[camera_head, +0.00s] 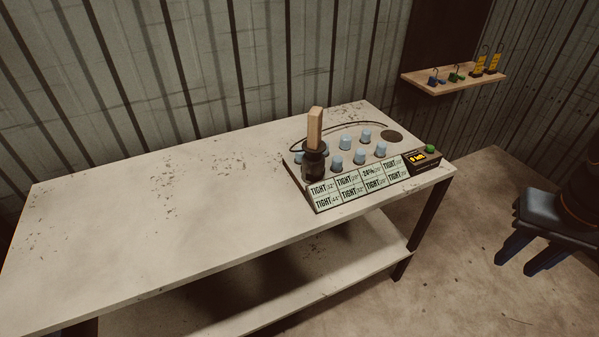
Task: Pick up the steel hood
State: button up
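A dark, round-bodied piece with an upright wooden handle (315,130) stands at the left end of the panel on the workbench. Its dark metal body (314,164) looks like the steel hood. It partly hides a blue cap behind it. My gripper (531,251) is at the right edge of the picture, over the floor and well to the right of the bench. Its two dark blue fingers are apart with nothing visible between them. It is far from the hood and not touching it.
The panel (397,150) holds several blue caps (336,162) and labels reading mostly "TIGHT". A black box with a display and green button (430,149) sits at its right. The bench's left side (150,220) is bare. A wall shelf (420,85) holds small hooked items.

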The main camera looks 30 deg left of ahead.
aim_at(313, 170)
jog(key=u, duration=0.85)
jog(key=i, duration=0.2)
jog(key=z, duration=0.1)
